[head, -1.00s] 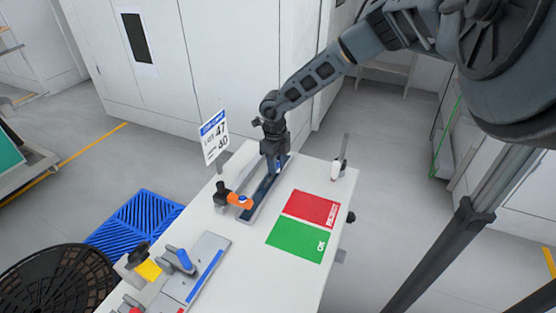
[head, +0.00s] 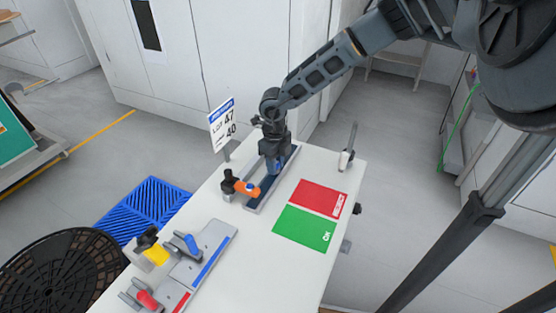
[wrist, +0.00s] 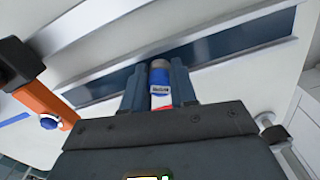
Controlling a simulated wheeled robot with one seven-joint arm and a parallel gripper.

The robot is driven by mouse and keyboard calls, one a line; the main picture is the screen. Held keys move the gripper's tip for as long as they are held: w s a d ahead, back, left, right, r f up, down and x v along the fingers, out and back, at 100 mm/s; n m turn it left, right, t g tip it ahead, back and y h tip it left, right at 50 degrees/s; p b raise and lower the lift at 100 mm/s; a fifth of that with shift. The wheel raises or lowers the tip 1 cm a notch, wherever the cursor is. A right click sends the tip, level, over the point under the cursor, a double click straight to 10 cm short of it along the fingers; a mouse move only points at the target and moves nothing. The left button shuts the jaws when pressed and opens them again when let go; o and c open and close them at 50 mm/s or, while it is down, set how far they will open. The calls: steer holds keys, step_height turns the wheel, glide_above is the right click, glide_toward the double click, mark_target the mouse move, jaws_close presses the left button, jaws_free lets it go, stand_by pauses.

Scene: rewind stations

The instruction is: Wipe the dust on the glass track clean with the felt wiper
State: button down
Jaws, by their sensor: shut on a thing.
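The glass track (head: 267,188) is a long dark blue strip in a pale metal frame on the white table. It also crosses the wrist view (wrist: 235,44) at a slant. My gripper (head: 273,170) points down over the middle of the track. In the wrist view my gripper (wrist: 158,90) is shut on the felt wiper (wrist: 160,80), which has a blue body, a white label and a brownish end. That end is at the track's surface; whether it touches the glass I cannot tell. I cannot make out dust on the track.
An orange-armed clamp (head: 240,187) stands beside the track's near end. Red (head: 319,197) and green (head: 303,228) mats lie right of the track. A grey fixture (head: 207,262) sits nearer, and a sign (head: 222,124) stands at the table's far left edge.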

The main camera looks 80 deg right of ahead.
mark_target(266, 184)
steer(key=shift+w+a+f, duration=0.1)
steer(key=shift+w+a, duration=0.15)
steer(key=shift+a, duration=0.7)
steer(key=shift+w+a+r, duration=0.1)
steer(key=shift+w+a, duration=0.15)
steer(key=shift+a, duration=0.75)
steer(key=shift+w+a+f, duration=0.1)
steer(key=shift+w+a, duration=0.15)
steer(key=shift+a, duration=0.7)
steer(key=shift+s+d, duration=0.45)
steer(key=shift+d, duration=1.45)
steer(key=shift+s+d, duration=0.5)
steer(key=shift+d, duration=1.4)
steer(key=shift+s+d, duration=0.45)
steer(key=shift+d, duration=1.45)
steer(key=shift+s+d+b, duration=0.2)
steer(key=shift+s+d, duration=0.05)
steer(key=shift+d, duration=0.65)
steer(key=shift+s+d+b, duration=0.15)
steer(key=shift+s+d, duration=0.05)
steer(key=shift+d, duration=0.75)
steer(key=shift+p, duration=0.35)
